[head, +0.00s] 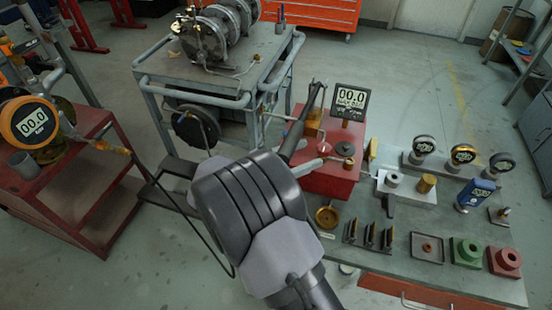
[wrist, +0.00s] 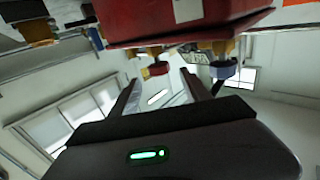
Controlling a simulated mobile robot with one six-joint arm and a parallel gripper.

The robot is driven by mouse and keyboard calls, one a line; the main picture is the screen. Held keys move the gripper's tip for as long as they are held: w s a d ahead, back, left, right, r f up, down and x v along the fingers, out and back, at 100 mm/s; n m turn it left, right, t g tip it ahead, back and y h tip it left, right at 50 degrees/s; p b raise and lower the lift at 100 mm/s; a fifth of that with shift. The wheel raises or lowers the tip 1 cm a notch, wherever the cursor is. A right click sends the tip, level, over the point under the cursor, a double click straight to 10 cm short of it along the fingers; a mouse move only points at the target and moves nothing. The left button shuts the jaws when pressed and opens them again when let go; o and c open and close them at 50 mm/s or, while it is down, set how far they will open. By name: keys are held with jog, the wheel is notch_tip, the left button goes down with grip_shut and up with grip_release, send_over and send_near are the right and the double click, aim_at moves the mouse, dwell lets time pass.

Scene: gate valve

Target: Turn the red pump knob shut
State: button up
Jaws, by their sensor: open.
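The red knob (wrist: 155,69) shows in the wrist view on a brass fitting at the edge of the red pump body (wrist: 190,22). My gripper (wrist: 160,77) is open and empty, its two dark fingers apart. In the picture the knob lies between the fingertips, nearer the left one; I cannot tell how far beyond them it is. A dark blue knob (wrist: 222,70) on a second brass fitting is right of the right finger.
A black pump lever (head: 301,125) and a gauge reading 00.0 (head: 352,101) rise by the pump. Gauges, a blue device (head: 474,193) and green (head: 465,252) and red blocks (head: 505,261) occupy the bench (head: 410,270). A grey metal cart (head: 270,65) stands behind.

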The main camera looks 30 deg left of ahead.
jog(key=p+v, duration=0.2)
jog(key=v, duration=0.9)
